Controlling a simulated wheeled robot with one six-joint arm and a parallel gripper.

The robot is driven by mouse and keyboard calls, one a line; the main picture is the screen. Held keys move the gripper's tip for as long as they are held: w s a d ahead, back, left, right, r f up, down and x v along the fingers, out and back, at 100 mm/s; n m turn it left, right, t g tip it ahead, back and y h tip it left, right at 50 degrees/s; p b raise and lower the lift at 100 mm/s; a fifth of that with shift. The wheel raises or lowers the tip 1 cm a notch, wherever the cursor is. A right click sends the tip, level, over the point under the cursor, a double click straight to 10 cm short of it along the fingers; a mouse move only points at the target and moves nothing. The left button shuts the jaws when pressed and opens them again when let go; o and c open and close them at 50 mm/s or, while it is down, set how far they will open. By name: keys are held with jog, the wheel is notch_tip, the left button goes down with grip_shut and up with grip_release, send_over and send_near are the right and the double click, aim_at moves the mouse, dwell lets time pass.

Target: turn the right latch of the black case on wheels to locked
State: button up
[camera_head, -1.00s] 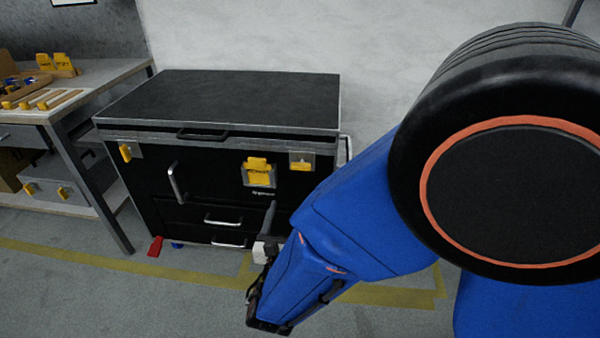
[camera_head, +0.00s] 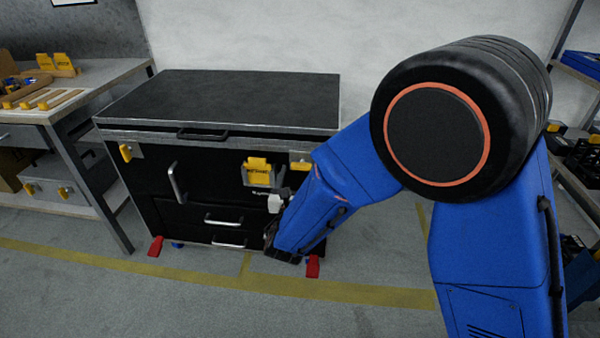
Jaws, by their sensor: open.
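The black case on wheels (camera_head: 225,95) stands against the wall with its lid down on the body. Its right latch (camera_head: 301,161) is a yellow handle on a grey plate at the upper right of the front, partly covered by my blue arm. Whether it is locked cannot be told at this size. The left latch (camera_head: 126,152) is yellow, at the upper left of the front.
Silver handles (camera_head: 175,183) stick out of the front. Red wheel pedals (camera_head: 156,246) show at floor level. A workbench (camera_head: 85,75) stands left and a shelf (camera_head: 580,68) right. Floor in front is clear.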

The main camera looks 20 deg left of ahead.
jog(key=shift+w+a, duration=0.15)
jog(key=shift+w, duration=0.55)
jog(key=shift+c, duration=0.6)
jog(key=c, duration=0.9)
